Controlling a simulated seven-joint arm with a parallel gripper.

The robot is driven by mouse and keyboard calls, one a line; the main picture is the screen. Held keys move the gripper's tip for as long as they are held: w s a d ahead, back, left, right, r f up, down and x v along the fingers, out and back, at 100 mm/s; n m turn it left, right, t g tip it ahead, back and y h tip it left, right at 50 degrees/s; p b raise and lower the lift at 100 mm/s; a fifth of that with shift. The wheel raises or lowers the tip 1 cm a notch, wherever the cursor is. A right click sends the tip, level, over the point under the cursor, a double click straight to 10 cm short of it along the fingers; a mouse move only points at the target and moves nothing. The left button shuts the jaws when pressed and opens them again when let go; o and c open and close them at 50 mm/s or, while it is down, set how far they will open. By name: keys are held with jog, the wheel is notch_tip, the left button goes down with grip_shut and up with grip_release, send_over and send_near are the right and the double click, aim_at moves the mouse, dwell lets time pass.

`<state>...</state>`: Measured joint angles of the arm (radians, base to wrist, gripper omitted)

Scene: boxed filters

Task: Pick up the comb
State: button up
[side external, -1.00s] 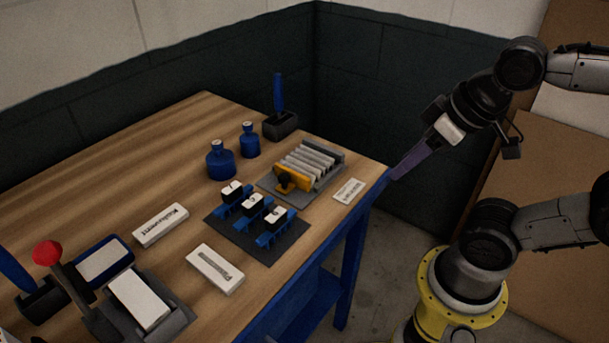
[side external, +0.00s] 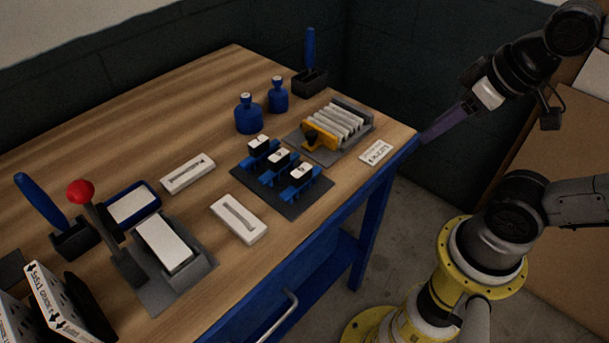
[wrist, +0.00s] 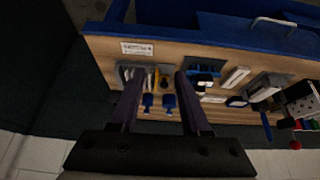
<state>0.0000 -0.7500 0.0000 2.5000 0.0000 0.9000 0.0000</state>
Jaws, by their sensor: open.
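No part is labelled as a comb. The likeliest one is the orange-yellow piece with a black knob (side external: 320,137), standing at the front end of a row of white pleated strips (side external: 338,119) in a grey tray (side external: 364,126). It also shows in the wrist view (wrist: 157,77), between the fingers as seen from there. Its teeth, if any, cannot be made out. My gripper (side external: 440,128) has long dark purple fingers and hangs near the table's right corner, apart from that piece. In the wrist view my gripper (wrist: 157,72) is open with nothing between its fingertips.
A white label card (side external: 376,152) lies beside the tray. Blue clips on a dark plate (side external: 283,178), two blue bottles (side external: 248,114) and a blue-handled tool in a black holder (side external: 310,82) stand close by. A red-knobbed lever (side external: 81,191) rises at left. The rear tabletop is clear.

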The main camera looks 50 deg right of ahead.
dwell(0.4)
jog(key=shift+o, duration=1.2)
